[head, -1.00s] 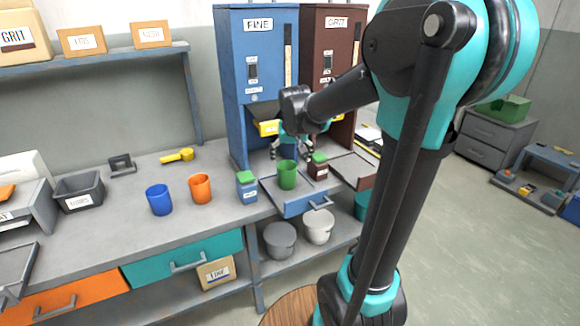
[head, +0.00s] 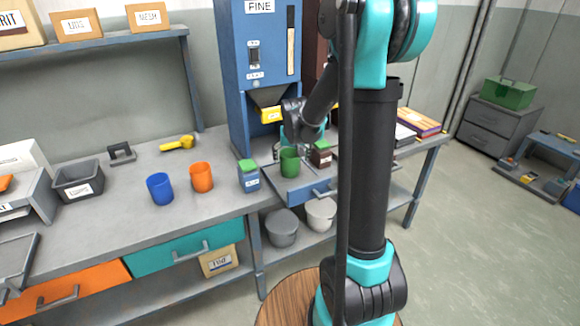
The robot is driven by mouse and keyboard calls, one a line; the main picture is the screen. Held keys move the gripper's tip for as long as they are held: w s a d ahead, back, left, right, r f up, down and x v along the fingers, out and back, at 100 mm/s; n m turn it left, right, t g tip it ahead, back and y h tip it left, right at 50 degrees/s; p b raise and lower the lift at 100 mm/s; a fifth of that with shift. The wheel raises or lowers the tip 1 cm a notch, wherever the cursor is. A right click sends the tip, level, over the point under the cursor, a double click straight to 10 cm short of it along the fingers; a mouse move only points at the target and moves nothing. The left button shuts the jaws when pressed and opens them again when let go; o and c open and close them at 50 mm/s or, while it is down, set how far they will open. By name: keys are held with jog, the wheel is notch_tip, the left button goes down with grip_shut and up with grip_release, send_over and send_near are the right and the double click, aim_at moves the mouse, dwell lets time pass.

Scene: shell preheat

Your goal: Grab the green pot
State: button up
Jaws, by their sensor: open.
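The green pot (head: 290,163) stands upright at the blue machine's open drawer tray, right of the small blue box with a green lid. My gripper (head: 302,146) is just behind and above the pot, pointing down. Its fingers are open and small in the view, partly hidden by the pot and my arm. I cannot tell whether a finger touches the pot. Nothing shows held.
The blue FINE machine (head: 262,70) rises behind. A blue-sided box with a green lid (head: 248,177) stands close left of the pot, and a dark box (head: 321,154) close right. Orange (head: 201,178) and blue (head: 160,189) pots stand further left. My arm hides the brown machine's front.

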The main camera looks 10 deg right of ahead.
jog(key=shift+w+x, duration=0.2)
jog(key=shift+x, duration=1.05)
jog(key=shift+w+x, duration=0.25)
jog(key=shift+x, duration=1)
jog(key=shift+w+a+f, duration=0.15)
jog(key=shift+a+f, duration=0.05)
jog(key=shift+f, duration=0.1)
jog(key=c, duration=1.4)
